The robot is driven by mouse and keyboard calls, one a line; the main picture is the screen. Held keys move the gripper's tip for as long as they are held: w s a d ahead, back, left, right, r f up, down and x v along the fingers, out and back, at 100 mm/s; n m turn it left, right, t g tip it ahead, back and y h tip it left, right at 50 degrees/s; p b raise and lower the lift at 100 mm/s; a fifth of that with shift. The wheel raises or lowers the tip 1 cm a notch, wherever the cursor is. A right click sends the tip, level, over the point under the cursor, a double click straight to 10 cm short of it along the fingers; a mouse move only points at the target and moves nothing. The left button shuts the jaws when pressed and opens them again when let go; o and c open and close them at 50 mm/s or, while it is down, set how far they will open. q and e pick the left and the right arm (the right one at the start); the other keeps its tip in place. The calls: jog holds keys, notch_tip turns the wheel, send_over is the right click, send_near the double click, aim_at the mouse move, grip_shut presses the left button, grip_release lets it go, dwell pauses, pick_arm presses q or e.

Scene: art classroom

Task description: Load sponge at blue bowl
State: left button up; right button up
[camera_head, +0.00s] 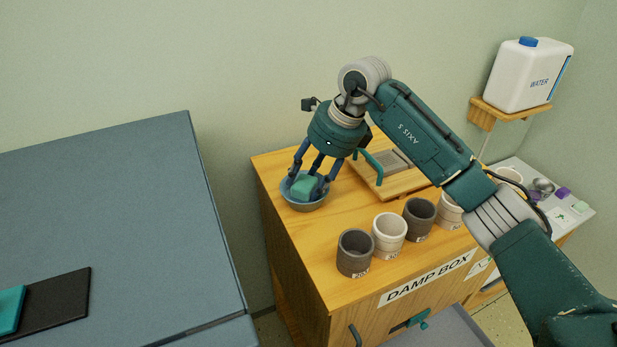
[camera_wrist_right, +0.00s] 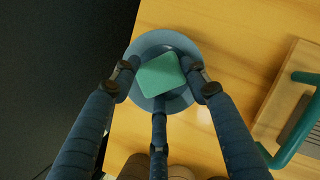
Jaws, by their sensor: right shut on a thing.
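A blue bowl (camera_head: 303,204) stands near the left edge of the wooden damp box top. A green sponge (camera_head: 304,187) is at the bowl's mouth, between the fingers of my right gripper (camera_head: 311,185). In the right wrist view the sponge (camera_wrist_right: 160,74) sits over the bowl (camera_wrist_right: 150,45), inside its rim outline, with the three fingers (camera_wrist_right: 162,85) closed around it. I cannot tell whether the sponge touches the bowl's bottom. My left gripper is not in view.
Several grey and white cups (camera_head: 389,235) line the front edge of the damp box (camera_head: 315,258). A wooden board with a teal handle (camera_head: 370,163) lies right of the bowl. A blue-grey table (camera_head: 110,215) is at left, and a water container (camera_head: 527,75) sits on a wall shelf.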

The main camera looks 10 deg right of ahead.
aim_at(309, 183)
jog(key=shift+r+p, duration=1.95)
jog(key=shift+r, duration=1.55)
jog(key=shift+f, duration=0.15)
